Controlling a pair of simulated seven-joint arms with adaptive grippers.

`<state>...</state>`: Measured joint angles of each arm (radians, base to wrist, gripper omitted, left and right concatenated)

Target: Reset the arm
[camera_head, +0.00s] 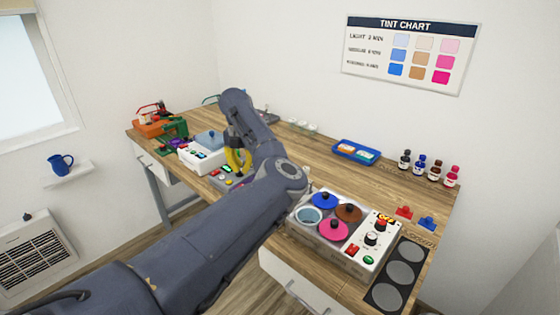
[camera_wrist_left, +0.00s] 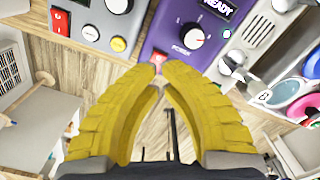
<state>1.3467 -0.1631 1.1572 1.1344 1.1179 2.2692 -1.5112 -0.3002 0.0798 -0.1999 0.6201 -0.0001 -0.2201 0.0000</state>
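My left arm reaches in from the lower left and bends down over the bench. Its gripper, with yellow fingers (camera_head: 238,160), hangs over the small control panels, partly hidden by the arm. In the left wrist view the two yellow fingers (camera_wrist_left: 160,70) curve inward and their tips come together with nothing seen held. Just beyond the tips is a red button (camera_wrist_left: 159,59) on a purple panel (camera_wrist_left: 170,42) with a dial and a READY display. I cannot tell whether the tips touch the button. My right gripper is in neither view.
A wooden bench (camera_head: 385,180) runs along the wall. A blue tray (camera_head: 357,151) and several bottles stand behind. A white device (camera_head: 203,153) stands left of the gripper.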

